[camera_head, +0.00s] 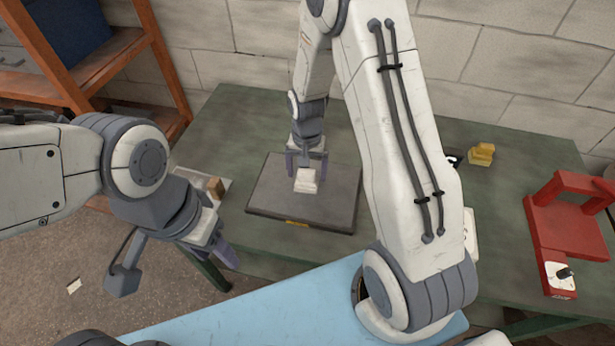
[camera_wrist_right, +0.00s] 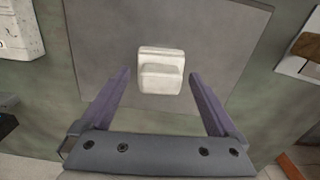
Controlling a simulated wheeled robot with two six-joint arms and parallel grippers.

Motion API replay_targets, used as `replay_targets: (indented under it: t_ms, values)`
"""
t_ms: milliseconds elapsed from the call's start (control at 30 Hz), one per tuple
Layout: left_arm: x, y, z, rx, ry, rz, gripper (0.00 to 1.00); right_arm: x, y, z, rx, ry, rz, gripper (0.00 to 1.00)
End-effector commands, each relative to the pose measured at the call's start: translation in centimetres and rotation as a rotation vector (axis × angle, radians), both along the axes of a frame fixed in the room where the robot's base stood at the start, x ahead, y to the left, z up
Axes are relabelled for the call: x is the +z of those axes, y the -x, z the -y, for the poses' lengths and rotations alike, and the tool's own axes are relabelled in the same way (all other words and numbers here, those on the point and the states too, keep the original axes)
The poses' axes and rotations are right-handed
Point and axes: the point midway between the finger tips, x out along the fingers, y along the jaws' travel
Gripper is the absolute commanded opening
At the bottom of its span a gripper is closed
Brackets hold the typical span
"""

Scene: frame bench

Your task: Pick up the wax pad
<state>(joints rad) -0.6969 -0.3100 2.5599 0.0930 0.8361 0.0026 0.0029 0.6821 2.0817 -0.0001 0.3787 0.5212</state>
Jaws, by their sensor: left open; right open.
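A small white block with a raised ridge, which I take for the wax pad (camera_head: 307,180), lies on a dark grey plate (camera_head: 265,200) on the green bench. In the right wrist view the pad (camera_wrist_right: 160,78) lies ahead of and between my two purple fingers, with a gap on each side. My right gripper (camera_head: 307,164) is open, pointing down just behind the pad in the head view. My left gripper (camera_head: 218,238) is open and empty at the bench's front left edge, away from the plate. Contact between fingers and pad cannot be seen.
A pale tray with a brown block (camera_head: 216,187) lies left of the plate, partly behind my left arm. A yellow object (camera_head: 481,153) and a red frame-like stand (camera_head: 568,215) are on the right. An orange shelf (camera_head: 110,60) stands back left.

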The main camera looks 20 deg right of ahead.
Motion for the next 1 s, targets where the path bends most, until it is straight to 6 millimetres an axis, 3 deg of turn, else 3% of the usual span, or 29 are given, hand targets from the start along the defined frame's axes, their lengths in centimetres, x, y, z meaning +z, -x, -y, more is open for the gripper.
replay_targets:
  t_ms: [267, 467, 500, 833, 1000]
  values:
    - [0.0, 0.0, 0.0, 0.0, 0.0, 0.0, 0.5, -0.4, 0.0, 0.0, 0.0, 0.0, 0.001, 0.95]
    - [0.0, 0.0, 0.0, 0.0, 0.0, 0.0, 0.5, -0.4, 0.0, 0.0, 0.0, 0.0, 0.001, 0.22]
    - [0.1, 0.0, 0.0, 0.0, 0.0, 0.0, 0.5, -0.4, 0.0, 0.0, 0.0, 0.0, 0.001, 0.18]
    - [-0.1, 0.0, 0.0, 0.0, 0.0, 0.0, 0.5, 0.0, -0.1, 0.0, 0.0, 0.0, 0.004, 0.18]
    - [-0.8, 0.0, 0.0, 0.0, 0.0, 0.0, 0.5, 1.6, -0.1, 0.0, 0.0, 0.0, 0.007, 0.18]
